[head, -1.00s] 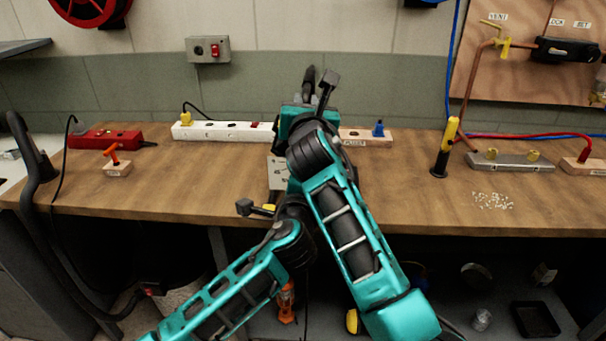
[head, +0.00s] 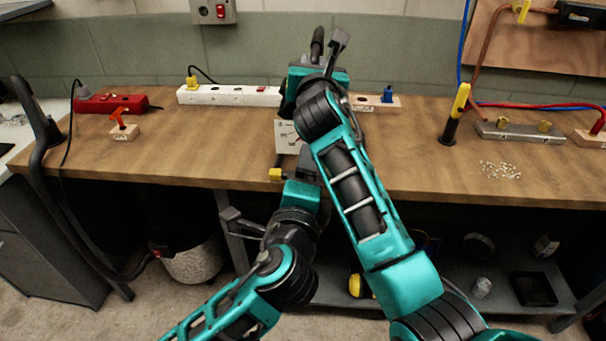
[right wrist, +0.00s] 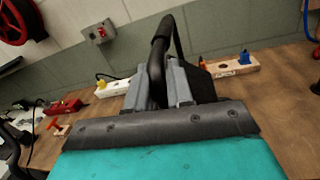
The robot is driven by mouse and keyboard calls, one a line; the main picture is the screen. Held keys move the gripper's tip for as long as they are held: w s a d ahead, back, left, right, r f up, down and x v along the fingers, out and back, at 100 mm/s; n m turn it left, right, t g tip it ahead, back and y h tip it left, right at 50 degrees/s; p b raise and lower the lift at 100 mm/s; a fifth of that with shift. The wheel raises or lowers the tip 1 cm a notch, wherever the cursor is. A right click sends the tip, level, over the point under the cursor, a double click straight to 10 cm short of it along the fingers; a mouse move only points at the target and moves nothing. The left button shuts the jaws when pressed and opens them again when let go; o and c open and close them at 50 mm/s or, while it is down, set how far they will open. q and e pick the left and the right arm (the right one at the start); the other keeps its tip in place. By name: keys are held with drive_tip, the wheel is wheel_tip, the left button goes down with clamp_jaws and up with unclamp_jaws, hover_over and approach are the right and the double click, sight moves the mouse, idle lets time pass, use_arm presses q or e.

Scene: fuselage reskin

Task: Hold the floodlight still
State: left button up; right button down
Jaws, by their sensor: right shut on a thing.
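My right gripper (head: 324,62) is over the back of the bench, beyond my right forearm. In the right wrist view its grey fingers (right wrist: 165,85) are shut on a black curved handle (right wrist: 158,50), which I take to be the floodlight's. The handle top also shows in the head view (head: 318,42). The rest of the floodlight is mostly hidden by my arm and gripper. My left gripper (head: 303,168) is low at the bench's front edge, below a white box with a printed face (head: 287,136). Its fingers are not clear.
A white power strip (head: 225,96), a red box (head: 112,102) and a wooden block with an orange handle (head: 124,131) are on the bench at left. A black-and-yellow tool (head: 455,115) stands at right, near white bits (head: 500,170). The bench front (head: 170,165) is clear.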

use_arm(q)
drive_tip(key=shift+s, duration=0.3)
use_arm(e)
drive_tip(key=c, duration=0.9)
unclamp_jaws()
drive_tip(key=shift+s, duration=0.1)
